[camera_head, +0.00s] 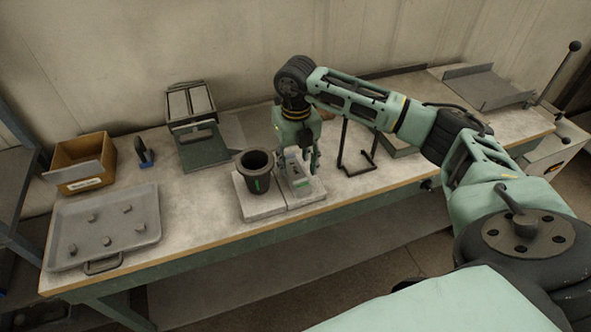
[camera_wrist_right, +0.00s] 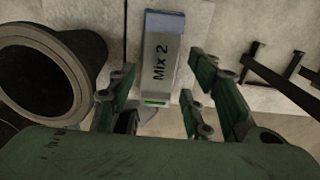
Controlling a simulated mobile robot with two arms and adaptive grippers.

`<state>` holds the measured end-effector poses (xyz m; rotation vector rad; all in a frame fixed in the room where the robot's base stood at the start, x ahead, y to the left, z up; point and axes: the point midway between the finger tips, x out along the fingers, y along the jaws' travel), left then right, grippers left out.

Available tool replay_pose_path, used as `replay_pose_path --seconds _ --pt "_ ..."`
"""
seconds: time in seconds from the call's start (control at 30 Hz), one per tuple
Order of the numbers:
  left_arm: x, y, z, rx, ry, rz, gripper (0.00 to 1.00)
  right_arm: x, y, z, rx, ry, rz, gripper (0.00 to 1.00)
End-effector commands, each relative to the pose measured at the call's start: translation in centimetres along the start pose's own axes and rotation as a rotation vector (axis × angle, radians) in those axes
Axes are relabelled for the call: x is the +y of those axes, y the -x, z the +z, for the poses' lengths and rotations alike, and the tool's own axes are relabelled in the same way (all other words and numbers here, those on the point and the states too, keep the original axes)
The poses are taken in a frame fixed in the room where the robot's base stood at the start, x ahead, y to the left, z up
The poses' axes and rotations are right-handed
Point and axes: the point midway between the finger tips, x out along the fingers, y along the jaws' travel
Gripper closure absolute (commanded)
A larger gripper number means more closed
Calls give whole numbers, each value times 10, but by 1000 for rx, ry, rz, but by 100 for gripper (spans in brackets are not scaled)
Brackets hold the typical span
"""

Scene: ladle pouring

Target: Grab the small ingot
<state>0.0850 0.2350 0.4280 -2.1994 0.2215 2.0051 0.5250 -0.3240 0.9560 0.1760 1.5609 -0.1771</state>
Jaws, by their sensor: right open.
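My right gripper (camera_head: 300,168) points down over a pale slab on the bench, beside the dark crucible (camera_head: 256,172). In the right wrist view its fingers (camera_wrist_right: 160,90) are open, one on each side of a block labelled "Mix 2" (camera_wrist_right: 160,55). The block has a grey face, a blue far end and a green near end. I cannot tell whether the fingers touch it. In the head view the gripper partly hides this block (camera_head: 298,180). Several small dark pieces, including one (camera_head: 107,241), lie on the grey tray (camera_head: 146,200). My left gripper is not in view.
The crucible's wide rim (camera_wrist_right: 75,75) stands close left of my fingers. A black wire stand (camera_head: 357,165) is to the right. An orange-brown bin (camera_head: 72,182) and a green device (camera_head: 202,150) stand farther left. The bench front edge (camera_head: 200,245) is clear.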

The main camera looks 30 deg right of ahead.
Motion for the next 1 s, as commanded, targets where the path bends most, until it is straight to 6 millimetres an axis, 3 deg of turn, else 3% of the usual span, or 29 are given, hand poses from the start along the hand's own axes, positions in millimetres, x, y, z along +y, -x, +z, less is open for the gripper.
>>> replay_pose_path --seconds 0.03,0.17,0.47,0.67,1.0 --pt "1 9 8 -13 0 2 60 0 -5 -1 6 0 0 54" --pt "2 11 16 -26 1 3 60 1 -21 0 2 0 1 54" --pt "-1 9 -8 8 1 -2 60 1 -27 1 0 0 1 55" --pt "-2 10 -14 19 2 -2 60 1 -26 1 0 0 1 72" --pt "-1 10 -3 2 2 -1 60 1 -26 1 -1 0 2 100"
